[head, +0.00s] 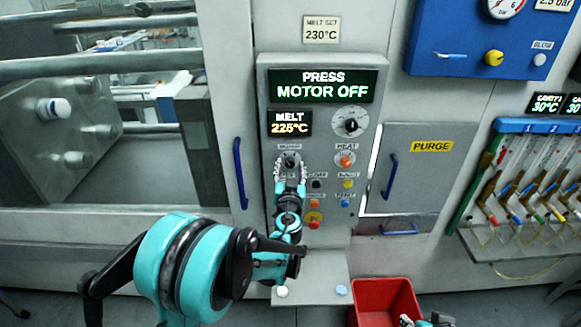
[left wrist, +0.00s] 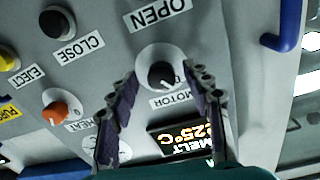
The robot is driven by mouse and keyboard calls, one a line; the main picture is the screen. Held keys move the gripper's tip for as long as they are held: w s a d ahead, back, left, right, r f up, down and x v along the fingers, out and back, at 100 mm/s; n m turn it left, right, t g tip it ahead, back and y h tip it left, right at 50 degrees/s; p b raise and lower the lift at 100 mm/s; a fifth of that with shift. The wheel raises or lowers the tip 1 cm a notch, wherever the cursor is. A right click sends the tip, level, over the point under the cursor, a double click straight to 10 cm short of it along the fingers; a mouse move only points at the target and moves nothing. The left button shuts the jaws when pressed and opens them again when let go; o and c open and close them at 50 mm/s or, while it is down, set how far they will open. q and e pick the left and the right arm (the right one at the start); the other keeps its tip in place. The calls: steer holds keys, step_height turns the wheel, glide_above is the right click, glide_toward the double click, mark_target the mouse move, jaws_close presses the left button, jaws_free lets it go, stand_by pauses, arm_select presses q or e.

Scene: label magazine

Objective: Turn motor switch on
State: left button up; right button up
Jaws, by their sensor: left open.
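The motor switch (left wrist: 162,75) is a dark rotary knob on a white round plate, labelled MOTOR, in the left wrist view. In the head view it is largely covered by my left gripper (head: 290,170) at the control panel (head: 330,258). My left gripper (left wrist: 160,88) is open, one finger on each side of the knob. I cannot tell whether either finger touches it. The display (head: 323,86) reads PRESS MOTOR OFF. My right gripper (head: 427,321) shows only in part at the bottom edge of the head view; its jaws are not clear.
The orange HEAT knob (head: 346,160) is right of the motor switch. A MELT display (head: 290,123) sits above it. A blue door handle (head: 240,173) is to the left. A purge cover (head: 408,150) is to the right. A red bin (head: 386,296) stands below.

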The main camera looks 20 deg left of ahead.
arm_select(q)
steer(key=shift+w+a, duration=0.1)
jaws_close()
